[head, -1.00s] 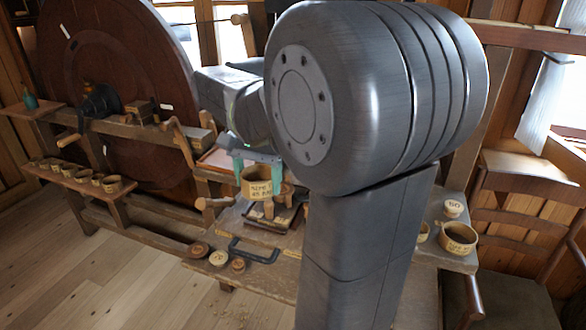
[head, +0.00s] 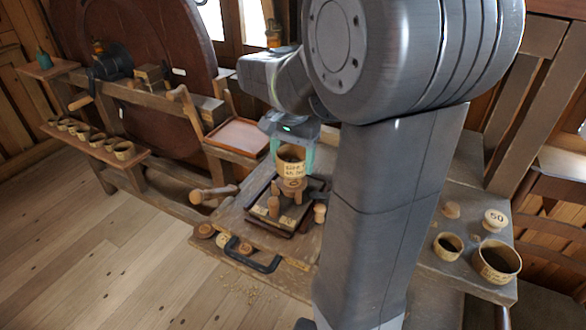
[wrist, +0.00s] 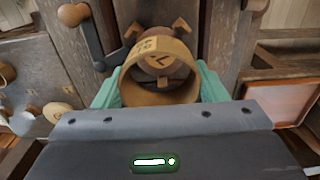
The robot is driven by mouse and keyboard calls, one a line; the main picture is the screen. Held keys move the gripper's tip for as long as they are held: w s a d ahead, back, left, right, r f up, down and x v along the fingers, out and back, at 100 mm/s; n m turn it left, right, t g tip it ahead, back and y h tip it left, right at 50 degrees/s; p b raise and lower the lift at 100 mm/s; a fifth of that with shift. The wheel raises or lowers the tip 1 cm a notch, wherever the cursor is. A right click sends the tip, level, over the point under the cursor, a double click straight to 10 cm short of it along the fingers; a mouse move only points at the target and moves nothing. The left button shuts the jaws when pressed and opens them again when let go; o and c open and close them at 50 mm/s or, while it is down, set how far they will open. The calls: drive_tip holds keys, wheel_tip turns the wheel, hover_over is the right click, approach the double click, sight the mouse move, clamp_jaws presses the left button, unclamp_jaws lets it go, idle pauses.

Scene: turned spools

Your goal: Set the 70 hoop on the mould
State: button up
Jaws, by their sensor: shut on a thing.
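My gripper (head: 290,155) is shut on a pale tan hoop (head: 291,167) with dark lettering too small to read surely. The teal fingers show on both sides of the hoop in the wrist view, and the hoop's near rim (wrist: 160,98) faces the camera. The mould (head: 291,187), a round brown wooden block with pegs about it, stands directly below the hoop in a dark tray (head: 262,221). In the wrist view the mould's top (wrist: 162,62) shows through the hoop. I cannot tell whether hoop and mould touch.
A large hoop (head: 497,262), a smaller hoop (head: 448,246) and a disc marked 50 (head: 495,220) sit on the bench at right. Several cups stand on a left shelf (head: 140,157). An empty reddish tray (head: 238,137) is behind.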

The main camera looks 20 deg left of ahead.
sight(292, 181)
drive_tip(key=shift+f, duration=1.75)
drive_tip(key=shift+f, duration=0.1)
drive_tip(key=shift+f, duration=0.25)
drive_tip(key=o, duration=0.9)
drive_tip(key=shift+r, duration=0.1)
drive_tip(key=shift+o, duration=0.2)
wheel_tip(292, 181, up, 13)
drive_tip(key=shift+f, duration=0.2)
